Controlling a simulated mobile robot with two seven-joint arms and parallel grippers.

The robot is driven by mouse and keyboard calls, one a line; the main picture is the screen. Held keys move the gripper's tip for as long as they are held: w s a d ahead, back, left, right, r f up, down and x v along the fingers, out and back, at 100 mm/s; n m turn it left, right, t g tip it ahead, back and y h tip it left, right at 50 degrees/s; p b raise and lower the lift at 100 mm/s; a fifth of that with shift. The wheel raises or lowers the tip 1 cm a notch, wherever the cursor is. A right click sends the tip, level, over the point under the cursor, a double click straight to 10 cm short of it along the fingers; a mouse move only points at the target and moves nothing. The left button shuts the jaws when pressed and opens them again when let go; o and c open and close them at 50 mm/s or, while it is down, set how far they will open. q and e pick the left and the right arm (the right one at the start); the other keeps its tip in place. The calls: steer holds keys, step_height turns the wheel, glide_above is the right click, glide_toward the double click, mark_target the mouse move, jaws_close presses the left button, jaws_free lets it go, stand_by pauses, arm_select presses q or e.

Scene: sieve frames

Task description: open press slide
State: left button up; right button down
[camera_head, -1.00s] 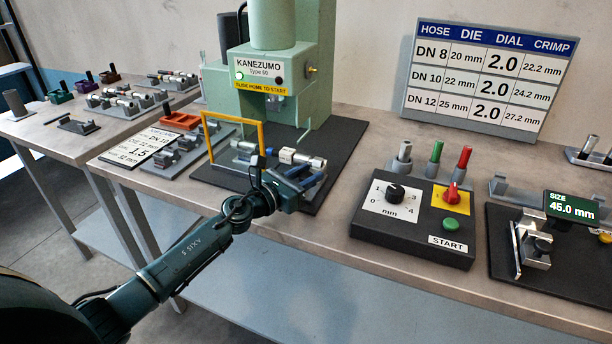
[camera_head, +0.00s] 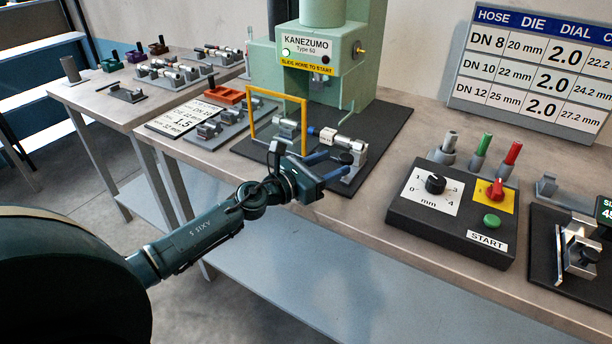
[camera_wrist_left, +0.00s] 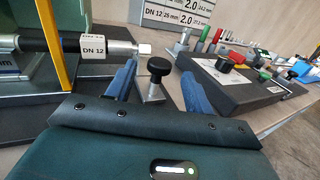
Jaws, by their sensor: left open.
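The green press (camera_head: 318,50) stands on a black base plate, with a yellow guard frame (camera_head: 250,125) at its front. Its slide (camera_head: 352,178) sits at the front right of the plate, outside the frame, with a hose (camera_head: 328,135) lying along it; the hose's white tag reads DN 12 in the left wrist view (camera_wrist_left: 93,49). A black round knob (camera_head: 347,158) stands on the slide's near end. My left gripper (camera_head: 340,162) is open. In the left wrist view the knob (camera_wrist_left: 158,66) shows between its blue fingers; contact cannot be told. My right gripper is out of view.
A control box (camera_head: 455,210) with a dial, red switch and green START button stands right of the press. Several coloured pins stand behind it. A die rack (camera_head: 215,125) and orange tray (camera_head: 224,95) lie left. The table front between slide and box is clear.

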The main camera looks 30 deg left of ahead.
arm_select(q)
steer(key=v, duration=0.3)
steer(key=b+v, duration=0.1)
steer(key=v, duration=0.2)
steer(key=shift+s+a+f+b, duration=0.1)
steer(key=shift+s+f+b, duration=0.1)
steer(key=shift+s+b, duration=0.1)
steer(key=shift+s+a+r, duration=0.2)
steer(key=shift+s+a, duration=0.1)
steer(key=shift+s, duration=0.3)
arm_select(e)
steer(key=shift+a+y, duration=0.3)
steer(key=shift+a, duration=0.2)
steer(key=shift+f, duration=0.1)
